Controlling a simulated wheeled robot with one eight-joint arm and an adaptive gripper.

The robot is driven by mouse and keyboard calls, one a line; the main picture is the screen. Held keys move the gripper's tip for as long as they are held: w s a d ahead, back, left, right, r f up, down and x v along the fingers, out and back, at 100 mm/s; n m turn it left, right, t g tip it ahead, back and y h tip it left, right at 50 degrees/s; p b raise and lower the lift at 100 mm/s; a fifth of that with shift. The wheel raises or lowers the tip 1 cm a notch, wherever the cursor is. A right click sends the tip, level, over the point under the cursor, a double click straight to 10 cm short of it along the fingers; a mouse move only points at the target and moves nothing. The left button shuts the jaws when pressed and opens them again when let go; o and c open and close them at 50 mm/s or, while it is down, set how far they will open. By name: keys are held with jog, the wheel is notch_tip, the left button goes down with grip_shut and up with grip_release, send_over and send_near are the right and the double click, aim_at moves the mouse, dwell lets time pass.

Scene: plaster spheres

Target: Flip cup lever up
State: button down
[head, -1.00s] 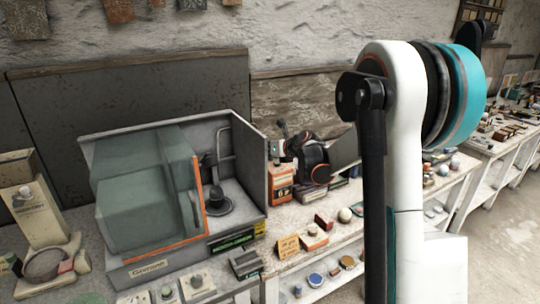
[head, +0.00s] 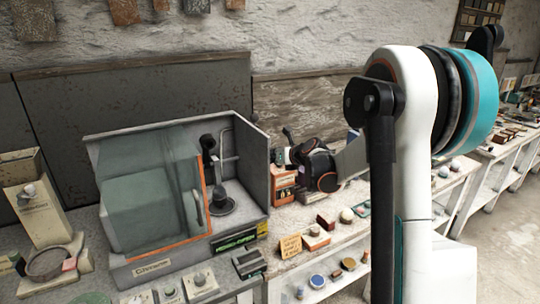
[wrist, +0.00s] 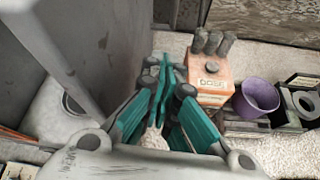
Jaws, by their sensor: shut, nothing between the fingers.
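A black lever with a rounded knob (head: 207,143) stands upright inside the grey open-fronted machine (head: 150,267), above a dark round base (head: 222,207). I take it for the cup lever; it is not clearly visible in the wrist view. My gripper's teal fingers (wrist: 160,105) are shut with nothing between them. In the head view my wrist and gripper are small and dark, just right of the machine's right side wall, apart from the lever. The exact fingertips are hard to make out there.
An orange box (wrist: 208,80) with dark cylinders on top and a purple cup (wrist: 258,94) stand near my gripper. A greenish clear cover (head: 150,200) with an orange edge fills the machine's left half. Small items crowd the bench front.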

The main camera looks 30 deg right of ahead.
notch_tip(320, 180, up, 10)
jog(key=s+p, duration=0.2)
jog(key=shift+s+d+p, duration=0.15)
jog(key=shift+d+p, duration=0.1)
jog(key=shift+p, duration=0.15)
jog(key=shift+f, duration=0.1)
